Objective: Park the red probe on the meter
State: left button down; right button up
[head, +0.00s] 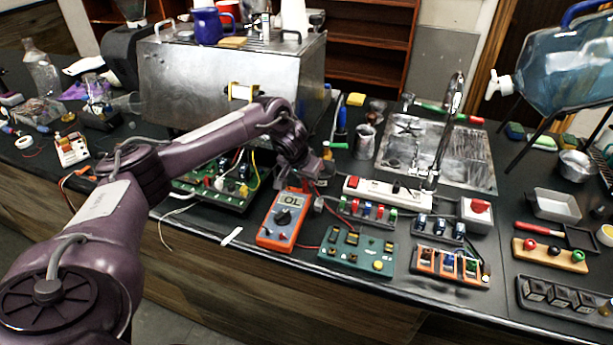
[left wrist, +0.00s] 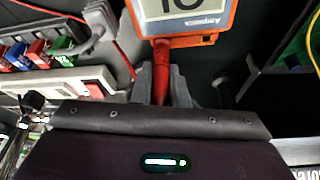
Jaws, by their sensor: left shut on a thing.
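The orange meter (head: 286,218) lies on the dark bench, its display reading "OL"; its top edge and display also show in the left wrist view (left wrist: 180,20). My left gripper (head: 314,184) is just beyond the meter's top edge. In the left wrist view, its fingers (left wrist: 160,92) are shut on the red probe (left wrist: 160,68). The probe points toward the meter, and its far end appears at the orange edge. I cannot tell whether it touches or sits in a holder. The tip is hidden. My right gripper is not in view.
A green circuit board with wires (head: 228,185) lies left of the meter. A dark green button panel (head: 357,250) is close on its right. A white power strip (head: 388,191) and a row of coloured fuses (head: 366,209) are right of my gripper. A metal machine (head: 230,85) stands behind.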

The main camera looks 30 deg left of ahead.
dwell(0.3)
pick_arm(q)
jog(key=c, duration=1.3)
grip_release()
jog(key=shift+c, duration=0.2)
jog(key=b+v, duration=0.1)
jog(key=v, duration=0.7)
jog(key=shift+f, duration=0.15)
